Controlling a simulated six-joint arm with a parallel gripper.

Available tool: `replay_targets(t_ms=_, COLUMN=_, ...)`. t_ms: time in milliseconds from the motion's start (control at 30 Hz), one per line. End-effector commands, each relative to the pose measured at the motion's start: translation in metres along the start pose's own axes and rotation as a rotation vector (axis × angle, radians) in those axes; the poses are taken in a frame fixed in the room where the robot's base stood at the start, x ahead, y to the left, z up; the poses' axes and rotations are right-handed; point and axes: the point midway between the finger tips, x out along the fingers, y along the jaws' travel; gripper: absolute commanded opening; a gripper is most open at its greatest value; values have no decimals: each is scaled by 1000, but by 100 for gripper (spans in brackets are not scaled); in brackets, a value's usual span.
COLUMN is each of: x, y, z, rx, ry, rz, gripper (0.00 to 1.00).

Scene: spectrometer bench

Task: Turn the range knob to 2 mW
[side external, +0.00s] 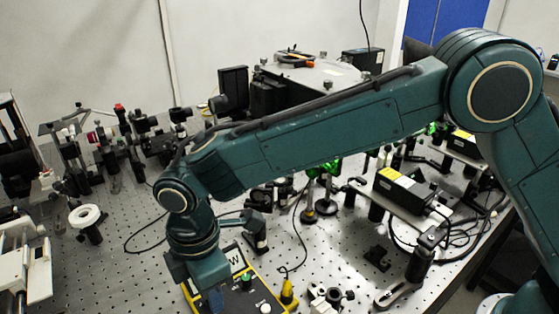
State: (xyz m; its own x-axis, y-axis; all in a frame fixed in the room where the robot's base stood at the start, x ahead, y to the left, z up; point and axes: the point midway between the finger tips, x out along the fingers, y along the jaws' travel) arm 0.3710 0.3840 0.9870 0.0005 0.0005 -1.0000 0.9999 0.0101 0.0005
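A yellow-edged meter box with a dark face (233,301) sits on the bench at the bottom of the side external view, partly cut off by the frame edge. Its display (236,261) shows a letter that looks like W; the rest of the reading is hidden. A green knob (246,282) and a pale round knob or button (265,308) show on its face. I cannot tell which is the range knob, and no range marks are legible. My gripper (214,300) points down over the left part of the box. Its fingertips are dark and small, so their opening and any contact are unclear.
Small optical mounts (328,297) stand further right. Bare perforated bench (140,275) lies left of my gripper.

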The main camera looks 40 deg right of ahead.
Motion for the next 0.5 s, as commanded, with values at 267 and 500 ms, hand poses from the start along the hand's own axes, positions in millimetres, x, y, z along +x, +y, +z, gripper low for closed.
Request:
replay_targets(t_ms=267, x=-41, y=0, z=0, rx=0, ry=3, rz=3, gripper=39)
replay_targets(t_ms=500, x=-82, y=0, z=0, rx=0, ry=3, rz=3, gripper=39)
